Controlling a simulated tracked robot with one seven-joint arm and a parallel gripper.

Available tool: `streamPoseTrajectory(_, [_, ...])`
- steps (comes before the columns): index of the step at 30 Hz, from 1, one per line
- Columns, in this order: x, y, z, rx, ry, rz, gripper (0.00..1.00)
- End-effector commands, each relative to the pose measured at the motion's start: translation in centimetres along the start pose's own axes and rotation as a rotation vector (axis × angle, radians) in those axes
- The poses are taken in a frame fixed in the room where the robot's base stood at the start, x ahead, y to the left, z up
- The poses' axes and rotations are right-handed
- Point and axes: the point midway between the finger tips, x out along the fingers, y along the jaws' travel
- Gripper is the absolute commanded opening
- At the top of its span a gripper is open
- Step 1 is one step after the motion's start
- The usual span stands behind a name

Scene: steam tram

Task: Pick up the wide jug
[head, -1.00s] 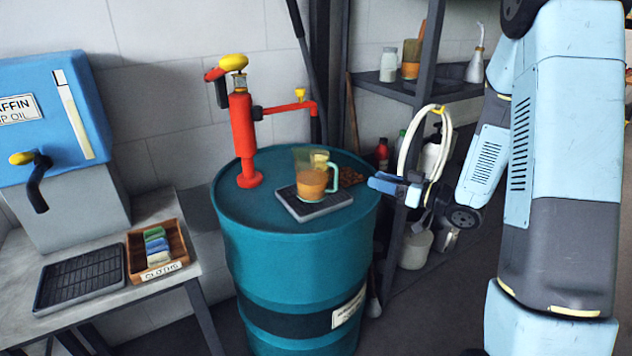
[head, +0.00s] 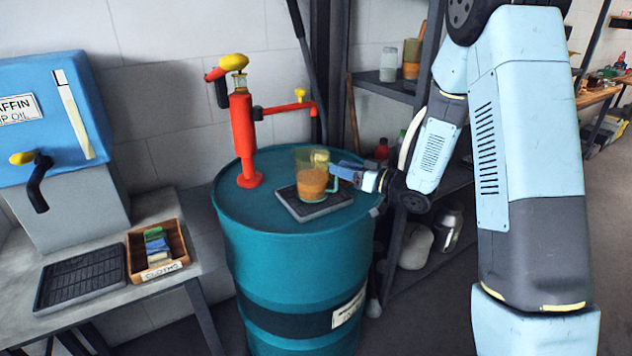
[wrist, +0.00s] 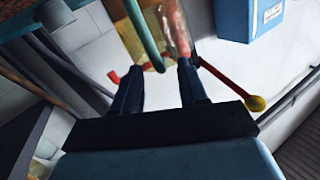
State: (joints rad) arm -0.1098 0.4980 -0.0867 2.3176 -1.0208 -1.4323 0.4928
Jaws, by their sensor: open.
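The wide jug (head: 311,182) is clear with a green handle and holds orange-brown liquid. It stands upright on a dark square tray (head: 291,208) on top of the teal drum. My gripper (head: 345,172) is open at the jug's right side, by the handle, and hides part of it. In the wrist view the green handle (wrist: 146,36) shows at and between my two fingertips (wrist: 158,68). I cannot tell whether the fingers touch it.
The red hand pump (head: 242,130) stands on the drum (head: 285,240) left of the jug, and its spout arm reaches behind the jug. A dark shelf rack (head: 400,95) with bottles stands behind. A bench with a cloth box (head: 157,252) is at left.

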Motion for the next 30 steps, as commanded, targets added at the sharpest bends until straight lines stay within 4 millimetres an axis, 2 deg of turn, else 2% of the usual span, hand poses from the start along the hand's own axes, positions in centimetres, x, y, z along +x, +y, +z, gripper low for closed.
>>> streamPoseTrajectory(3, [1.6, -0.1, 0.0, 0.0, 0.0, -0.003, 0.42])
streamPoseTrajectory(6, [2.2, 0.0, 0.0, 0.001, 0.001, -0.001, 0.42])
streamPoseTrajectory(14, [2.4, 0.0, 0.0, 0.001, 0.0, 0.0, 0.42])
streamPoseTrajectory(27, [2.3, 0.0, 0.0, 0.0, 0.001, 0.0, 0.01])
streamPoseTrajectory(30, [2.3, 0.0, 0.0, 0.0, 0.001, 0.0, 0.0])
